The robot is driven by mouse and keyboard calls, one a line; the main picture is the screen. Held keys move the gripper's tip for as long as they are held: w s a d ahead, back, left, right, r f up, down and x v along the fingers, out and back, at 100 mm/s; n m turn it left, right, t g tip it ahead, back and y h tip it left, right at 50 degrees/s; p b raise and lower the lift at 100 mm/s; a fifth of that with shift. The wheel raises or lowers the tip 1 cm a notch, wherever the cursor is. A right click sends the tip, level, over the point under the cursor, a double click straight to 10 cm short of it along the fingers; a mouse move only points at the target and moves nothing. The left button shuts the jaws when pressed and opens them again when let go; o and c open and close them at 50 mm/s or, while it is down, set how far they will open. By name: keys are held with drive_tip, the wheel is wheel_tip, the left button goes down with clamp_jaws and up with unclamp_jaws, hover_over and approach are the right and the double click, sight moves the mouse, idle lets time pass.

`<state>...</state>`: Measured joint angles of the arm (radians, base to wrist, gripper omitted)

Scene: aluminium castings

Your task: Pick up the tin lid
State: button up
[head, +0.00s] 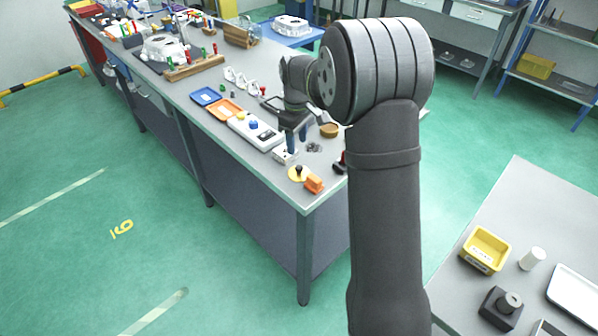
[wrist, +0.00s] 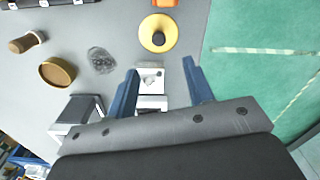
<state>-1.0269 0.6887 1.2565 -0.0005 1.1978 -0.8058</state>
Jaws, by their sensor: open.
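A round yellow disc with a dark knob, which looks like the tin lid (wrist: 147,36), lies flat on the bench near its front corner. It also shows in the head view (head: 294,176). My gripper (wrist: 159,66) is open and empty, with its two blue fingers apart. It points down over a small whitish block (wrist: 152,76), which shows between the fingers. The lid is just beyond the fingertips in the wrist view, apart from them. In the head view my gripper (head: 296,144) is a little behind the lid.
A round brown-rimmed piece (wrist: 57,72), a dark mesh-like heap (wrist: 101,60) and a brown-handled item (wrist: 27,43) lie left of my gripper. An orange block (head: 314,184) lies beside the lid. A pale case (head: 256,132) stands behind. The bench edge is close.

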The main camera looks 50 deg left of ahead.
sight(299, 167)
wheel_tip(299, 167, down, 4)
drive_tip(key=shift+r, duration=0.2)
drive_tip(key=shift+w+d+f, duration=0.1)
drive_tip(key=shift+d+f, duration=0.05)
drive_tip(key=shift+f, duration=1.2)
drive_tip(key=shift+d+f, duration=0.15)
drive_tip(key=shift+f, duration=1.2)
drive_tip(key=shift+c, duration=0.2)
clamp_jaws()
